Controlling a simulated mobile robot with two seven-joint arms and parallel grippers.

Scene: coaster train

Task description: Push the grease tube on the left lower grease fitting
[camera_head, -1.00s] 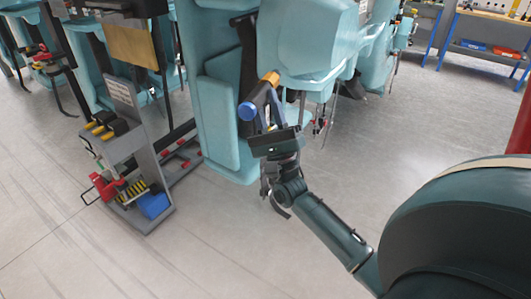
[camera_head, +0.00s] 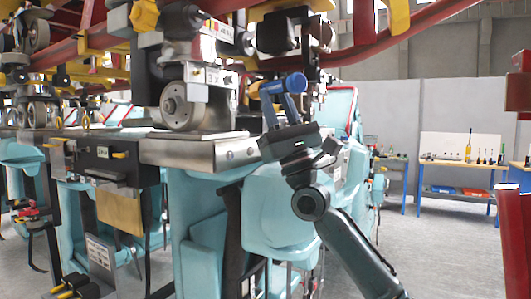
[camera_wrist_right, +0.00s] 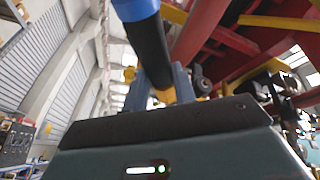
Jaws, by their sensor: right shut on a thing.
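My right gripper (camera_head: 277,104) is shut on the grease tube (camera_head: 291,83), which lies across its fingers and has a blue end. In the right wrist view the tube (camera_wrist_right: 148,48) shows a blue end near the camera, a black middle and an orange-yellow tip pointing away, between the blue-grey fingers (camera_wrist_right: 160,85). In the head view the gripper and tube are in front of the train's wheel assembly (camera_head: 205,85), to the right of its large grey wheel. I cannot make out the left lower grease fitting. My left gripper is not in view.
Teal train seats (camera_head: 275,205) hang below a metal plate (camera_head: 190,152), close to my right arm. Red and yellow rails (camera_head: 420,38) run above. A workbench (camera_head: 455,162) with bottles stands at the back right. Open floor (camera_head: 440,250) lies to the right.

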